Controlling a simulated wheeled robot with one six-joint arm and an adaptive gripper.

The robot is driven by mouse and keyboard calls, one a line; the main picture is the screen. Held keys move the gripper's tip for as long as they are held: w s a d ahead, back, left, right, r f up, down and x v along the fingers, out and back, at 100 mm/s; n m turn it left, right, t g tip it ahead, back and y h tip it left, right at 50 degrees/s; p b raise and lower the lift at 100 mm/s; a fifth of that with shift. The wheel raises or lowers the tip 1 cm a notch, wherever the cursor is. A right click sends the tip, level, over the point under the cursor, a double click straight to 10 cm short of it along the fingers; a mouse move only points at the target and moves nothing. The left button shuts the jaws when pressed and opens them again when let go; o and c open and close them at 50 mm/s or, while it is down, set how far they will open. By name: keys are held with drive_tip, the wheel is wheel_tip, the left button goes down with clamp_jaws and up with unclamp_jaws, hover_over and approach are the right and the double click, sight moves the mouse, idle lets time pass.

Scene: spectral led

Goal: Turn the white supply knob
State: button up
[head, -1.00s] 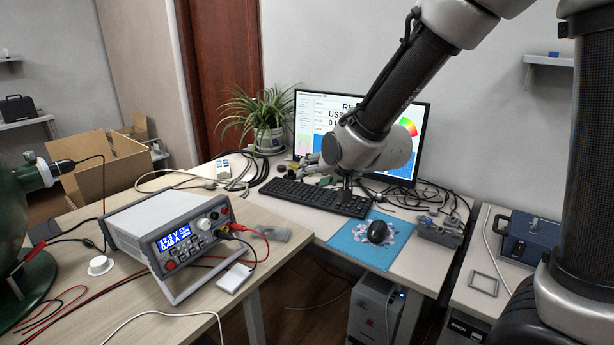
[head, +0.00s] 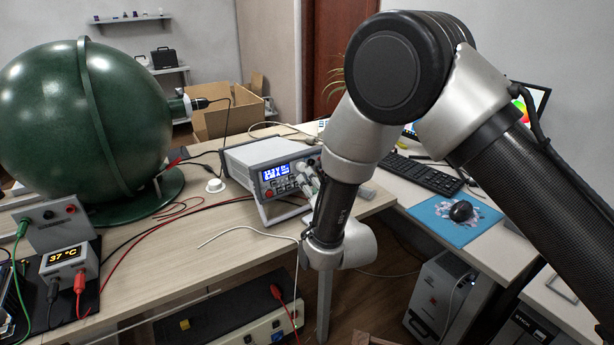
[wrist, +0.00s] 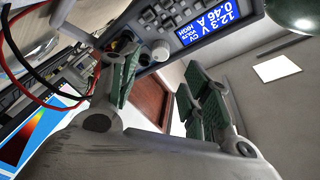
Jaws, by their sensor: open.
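The bench power supply (head: 250,158) stands on the wooden bench, its front panel and lit blue display facing me. In the wrist view the white supply knob (wrist: 160,50) shows on the panel (wrist: 222,30), beside the display. My gripper (wrist: 165,80) is open and empty. Its green-padded fingers appear on either side of the knob, which looks ahead of them; contact is not visible. In the head view my gripper (head: 309,180) is close to the right part of the panel, and my arm and fingers partly cover the knob area.
Red and black leads (wrist: 30,65) plug into the panel near the knob. A large green sphere (head: 85,120) stands left of the supply. A white cable (head: 245,230) lies on the bench in front. A keyboard (head: 425,175) and mouse (head: 460,211) are on the desk at right.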

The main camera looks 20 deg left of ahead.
sight(303, 169)
drive_tip(key=x, duration=0.7)
drive_tip(key=shift+w+a, duration=0.2)
drive_tip(key=shift+c, duration=0.2)
drive_tip(key=c, duration=1)
drive_tip(key=shift+d+f+n+y, duration=0.1)
drive_tip(key=shift+n+y, duration=0.3)
drive_tip(key=shift+n, duration=0.5)
drive_tip(key=shift+n+y, duration=0.6)
drive_tip(key=shift+n, duration=1)
